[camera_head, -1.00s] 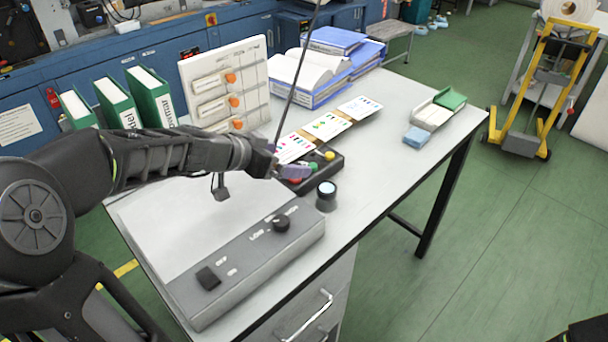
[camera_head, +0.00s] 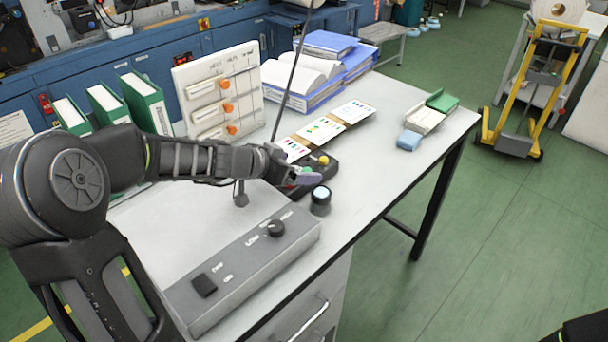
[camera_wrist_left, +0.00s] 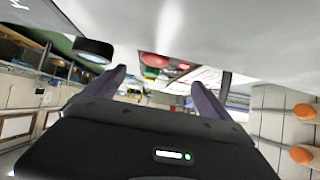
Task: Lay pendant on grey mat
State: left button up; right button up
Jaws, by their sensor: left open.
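A dark box with coloured round buttons (camera_head: 321,168), which looks like the pendant, sits on the white table in the head view. My left gripper (camera_head: 298,175) is in front of it and hides part of it. In the left wrist view, my open left gripper (camera_wrist_left: 158,80) has a red button (camera_wrist_left: 154,60) beyond and between its fingertips; nothing is held. A thin dark rod or cable (camera_head: 294,72) runs down from the top and passes behind the gripper. I cannot make out a separate grey mat for certain.
A grey control unit with a knob (camera_head: 240,270) lies at the front. A small dark cylinder (camera_head: 320,200) stands close by the gripper.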

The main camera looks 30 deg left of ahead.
pick_arm(q)
jog(key=shift+w+d+f, duration=0.15)
jog(key=shift+w+f, duration=0.2)
jog(key=shift+w, duration=0.15)
jog(key=shift+c, duration=0.4)
grip_shut()
jog(key=shift+r, duration=0.15)
dwell(0.6)
